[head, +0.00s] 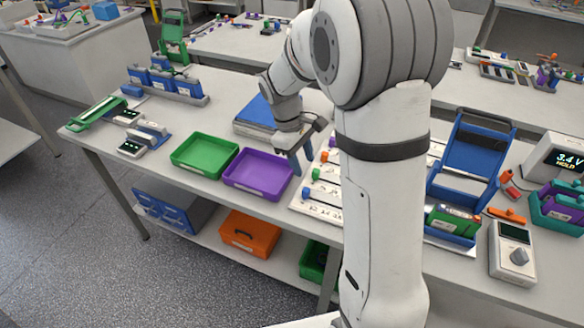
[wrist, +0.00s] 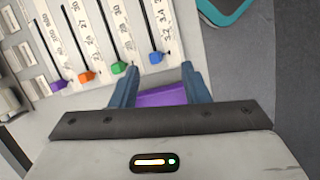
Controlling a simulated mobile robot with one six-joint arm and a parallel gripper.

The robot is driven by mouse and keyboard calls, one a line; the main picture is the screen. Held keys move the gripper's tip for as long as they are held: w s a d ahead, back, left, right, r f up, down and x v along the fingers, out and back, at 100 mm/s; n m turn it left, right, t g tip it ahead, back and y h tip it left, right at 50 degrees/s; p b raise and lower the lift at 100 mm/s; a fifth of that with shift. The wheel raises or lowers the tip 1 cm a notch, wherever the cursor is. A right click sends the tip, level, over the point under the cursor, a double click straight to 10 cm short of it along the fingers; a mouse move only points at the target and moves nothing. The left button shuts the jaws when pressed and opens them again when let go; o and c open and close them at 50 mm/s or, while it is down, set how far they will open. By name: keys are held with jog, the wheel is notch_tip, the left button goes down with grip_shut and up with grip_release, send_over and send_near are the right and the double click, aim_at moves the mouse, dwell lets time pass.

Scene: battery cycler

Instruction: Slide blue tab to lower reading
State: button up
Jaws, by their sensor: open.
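The white slider panel (wrist: 88,38) fills the upper left of the wrist view. It has side-by-side black slots with printed numbers. The blue tab (wrist: 155,58) sits at the near end of the rightmost slot, just beyond my gripper (wrist: 157,80). The green tab (wrist: 118,67), orange tab (wrist: 86,76) and purple tab (wrist: 58,85) line up to its left. My gripper is open, with nothing held between its fingers. In the head view, my gripper (head: 298,158) hangs by the panel's left edge, and the blue tab (head: 305,193) is at the panel's near left.
A purple tray (head: 258,174) and green tray (head: 205,154) stand left of the panel. The purple tray shows between my fingers in the wrist view (wrist: 161,97). A blue-topped device (head: 256,112) is behind. My arm hides the panel's right part in the head view.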

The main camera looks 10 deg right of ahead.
jog(key=n+g+h, duration=0.1)
jog(key=n, duration=0.1)
send_near(305, 189)
jog(key=f, duration=0.1)
jog(key=shift+p+x, duration=0.8)
jog(key=shift+x, duration=3.4)
jog(key=shift+d, duration=0.2)
jog(key=shift+r, duration=0.1)
grip_shut()
